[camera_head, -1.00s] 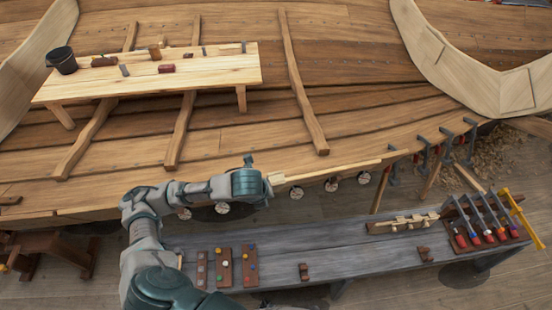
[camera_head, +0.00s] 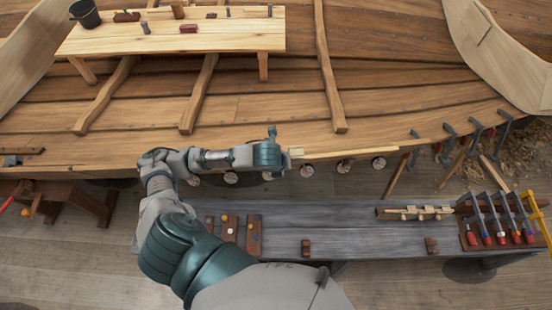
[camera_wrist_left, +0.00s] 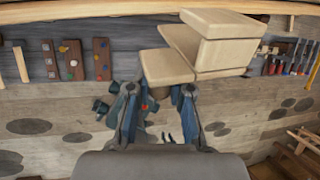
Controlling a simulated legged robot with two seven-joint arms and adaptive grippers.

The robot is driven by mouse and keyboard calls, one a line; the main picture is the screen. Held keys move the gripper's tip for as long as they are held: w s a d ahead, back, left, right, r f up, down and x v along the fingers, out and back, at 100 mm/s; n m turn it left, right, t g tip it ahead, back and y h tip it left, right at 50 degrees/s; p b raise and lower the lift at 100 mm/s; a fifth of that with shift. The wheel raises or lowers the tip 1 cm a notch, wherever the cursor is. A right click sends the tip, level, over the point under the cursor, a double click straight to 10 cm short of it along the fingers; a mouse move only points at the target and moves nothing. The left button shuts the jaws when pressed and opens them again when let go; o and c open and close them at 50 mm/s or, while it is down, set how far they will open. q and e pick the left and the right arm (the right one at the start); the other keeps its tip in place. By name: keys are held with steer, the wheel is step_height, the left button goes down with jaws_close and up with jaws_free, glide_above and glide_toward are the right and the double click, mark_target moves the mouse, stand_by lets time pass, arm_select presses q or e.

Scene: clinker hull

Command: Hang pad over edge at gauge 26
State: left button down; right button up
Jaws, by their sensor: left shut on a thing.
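The hull edge (camera_head: 225,168) runs across the middle of the head view. Several round discs (camera_head: 343,166) hang along its lower side; their numbers are too small to read. My left gripper (camera_head: 281,153) is at this edge, above and between two discs. It is shut on the pad, a pale tan, stepped block shape that shows in the left wrist view (camera_wrist_left: 205,48). Only a small pale piece of the pad (camera_head: 297,152) shows beyond the gripper in the head view. I cannot tell whether the pad touches the edge. My right gripper is not in view.
A grey bench (camera_head: 350,222) stands below the edge, with small boards holding coloured knobs (camera_head: 254,233) and a rack of clamps (camera_head: 495,232). Several clamps (camera_head: 447,138) sit on the edge at right. A pale plank table (camera_head: 170,38) stands inside the hull.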

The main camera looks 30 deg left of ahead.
arm_select(q)
steer(key=shift+d+f, duration=0.35)
steer(key=shift+f, duration=0.1)
steer(key=shift+d+f, duration=0.15)
steer(key=shift+f, duration=0.2)
steer(key=w+a+f+b, duration=0.3)
steer(key=a+f+b, duration=0.1)
steer(key=f, duration=0.6)
steer(key=shift+a+f+b, duration=0.35)
steer(key=shift+a+b, duration=0.05)
steer(key=shift+a, duration=0.25)
steer(key=c, duration=1.3)
jaws_free()
steer(key=shift+d, duration=0.2)
steer(key=shift+c, duration=0.2)
steer(key=o, duration=0.4)
steer(key=shift+w+d+r, duration=0.15)
steer(key=shift+d+r, duration=0.05)
steer(key=shift+d, duration=0.45)
steer(key=shift+c, duration=0.2)
steer(key=v, duration=0.8)
steer(key=shift+d, duration=0.35)
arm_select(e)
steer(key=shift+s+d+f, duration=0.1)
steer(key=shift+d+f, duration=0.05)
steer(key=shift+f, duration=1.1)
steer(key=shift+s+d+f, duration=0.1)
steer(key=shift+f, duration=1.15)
